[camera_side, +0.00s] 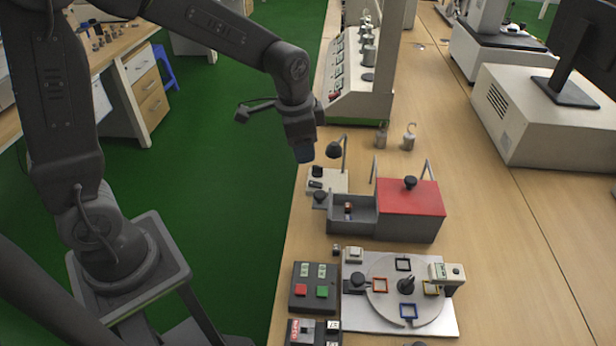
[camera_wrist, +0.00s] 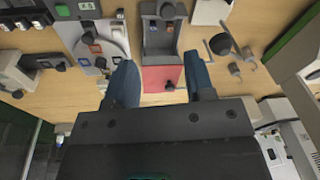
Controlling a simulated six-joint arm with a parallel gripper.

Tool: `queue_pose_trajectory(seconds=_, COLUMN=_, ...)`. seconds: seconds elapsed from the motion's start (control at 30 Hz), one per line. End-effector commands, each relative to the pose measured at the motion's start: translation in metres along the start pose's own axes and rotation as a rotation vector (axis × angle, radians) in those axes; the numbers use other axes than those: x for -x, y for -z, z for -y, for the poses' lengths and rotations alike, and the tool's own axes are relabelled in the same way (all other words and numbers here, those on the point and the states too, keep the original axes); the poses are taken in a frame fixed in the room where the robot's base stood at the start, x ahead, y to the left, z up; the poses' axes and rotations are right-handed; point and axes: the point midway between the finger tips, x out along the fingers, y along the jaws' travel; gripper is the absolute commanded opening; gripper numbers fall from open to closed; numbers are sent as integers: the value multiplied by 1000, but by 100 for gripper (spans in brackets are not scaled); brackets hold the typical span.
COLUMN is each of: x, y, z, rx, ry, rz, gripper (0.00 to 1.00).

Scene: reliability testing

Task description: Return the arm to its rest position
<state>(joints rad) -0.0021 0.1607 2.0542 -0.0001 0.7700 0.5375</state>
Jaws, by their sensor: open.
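My gripper (camera_side: 304,153) hangs at the end of my arm near the left edge of the bench, above and behind the small lamp in the side view. In the wrist view my gripper (camera_wrist: 162,82) shows two blue fingers spread apart with nothing between them. The red-topped grey box (camera_side: 410,197) with an open drawer (camera_side: 350,212) stands on the bench below and to the right. The red top also shows in the wrist view (camera_wrist: 160,78), beyond the fingers. My gripper touches nothing that I can see.
A round turntable (camera_side: 380,268) with coloured square frames sits at the front, beside a button box (camera_side: 313,287) with red and green buttons. A tall testing machine (camera_side: 354,85) is behind. Green floor (camera_side: 215,170) lies open left of the bench.

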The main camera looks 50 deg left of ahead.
Motion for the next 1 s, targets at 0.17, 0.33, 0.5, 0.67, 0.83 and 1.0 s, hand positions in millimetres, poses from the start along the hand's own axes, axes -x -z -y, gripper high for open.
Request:
queue_pose_trajectory(seconds=0.17, x=62, y=-35, z=-21, rx=155, ry=47, rz=-96, gripper=49)
queue_pose_trajectory(seconds=0.33, x=100, y=-73, z=-44, rx=302, ry=75, rz=-185, gripper=49)
queue_pose_trajectory(seconds=0.5, x=120, y=-109, z=-66, rx=431, ry=87, rz=-266, gripper=49)
queue_pose_trajectory(seconds=0.67, x=126, y=-129, z=-78, rx=506, ry=89, rz=-312, gripper=49)
queue_pose_trajectory(seconds=0.83, x=126, y=-136, z=-81, rx=532, ry=89, rz=-327, gripper=49)
queue_pose_trajectory(seconds=1.0, x=126, y=-135, z=-81, rx=532, ry=89, rz=-326, gripper=49)
